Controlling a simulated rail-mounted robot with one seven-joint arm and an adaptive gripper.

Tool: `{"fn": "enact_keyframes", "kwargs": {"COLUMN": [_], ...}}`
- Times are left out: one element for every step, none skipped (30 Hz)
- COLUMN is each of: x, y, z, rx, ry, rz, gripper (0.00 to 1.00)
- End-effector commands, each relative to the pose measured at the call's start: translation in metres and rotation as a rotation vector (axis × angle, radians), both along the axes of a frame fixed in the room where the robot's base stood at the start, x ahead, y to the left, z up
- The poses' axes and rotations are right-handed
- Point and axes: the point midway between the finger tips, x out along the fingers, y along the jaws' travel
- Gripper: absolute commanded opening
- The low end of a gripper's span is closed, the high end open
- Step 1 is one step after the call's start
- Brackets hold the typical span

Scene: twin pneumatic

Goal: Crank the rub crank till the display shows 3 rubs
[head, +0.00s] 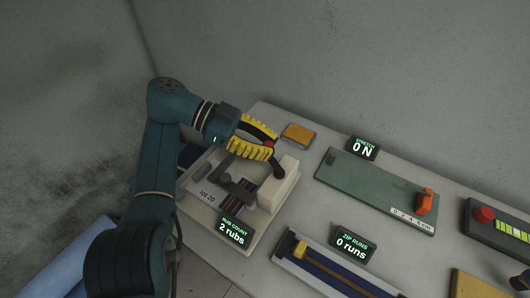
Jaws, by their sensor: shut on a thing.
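The rub crank (276,166) is a dark arm on the side of a pale block on the rub tester (258,222). Its red knob (268,144) shows between the tips of my gripper (271,147). My gripper has yellow and black fingers and is shut on the knob; the fingers hide part of it. The rub count display (235,231) at the front of the tester reads 2 rubs. A dark rubbing arm (236,187) lies over the tester bed beside a label reading lot 20.
An orange-brown block (298,134) lies behind the crank. To the right are a green stretch board (370,190) with its display (363,148) at 0 N, and a zip rig (330,268) with its display (350,244) at 0 runs. A red-knobbed device (484,214) stands far right.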

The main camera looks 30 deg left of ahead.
Motion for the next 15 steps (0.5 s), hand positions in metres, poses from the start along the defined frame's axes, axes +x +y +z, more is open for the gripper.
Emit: {"fn": "enact_keyframes", "kwargs": {"x": [0.0021, 0.0022, 0.0021, 0.002, 0.0018, 0.0015, 0.0013, 0.001, 0.0006, 0.0004, 0.0002, -0.0001, -0.0002, -0.0004, -0.0006], "y": [0.0008, 0.0006, 0.0001, -0.0002, -0.0007, -0.0012, -0.0016, -0.002, -0.0025, -0.0028, -0.0032, -0.0035, -0.0037, -0.0039, -0.0041], "z": [0.0037, 0.0039, 0.0043, 0.0048, 0.0052, 0.0055, 0.0061, 0.0064, 0.007, 0.0074, 0.0077, 0.0085, 0.0091, 0.0095, 0.0097], "rx": [0.005, 0.004, 0.004, 0.003, 0.003, 0.003, 0.003, 0.003, 0.003, 0.002, 0.002, 0.003, 0.003, 0.003, 0.003], "ry": [-0.012, -0.012, -0.013, -0.014, -0.014, -0.014, -0.014, -0.015, -0.015, -0.015, -0.015, -0.016, -0.017, -0.017, -0.017], "rz": [-0.006, -0.013, -0.021, -0.026, -0.032, -0.037, -0.042, -0.046, -0.05, -0.053, -0.056, -0.058, -0.06, -0.062, -0.064], "gripper": [0.0, 0.0, 0.0, 0.0, 0.0, 0.0, 0.0, 0.0, 0.0, 0.0, 0.0, 0.0, 0.0, 0.0, 0.0]}}
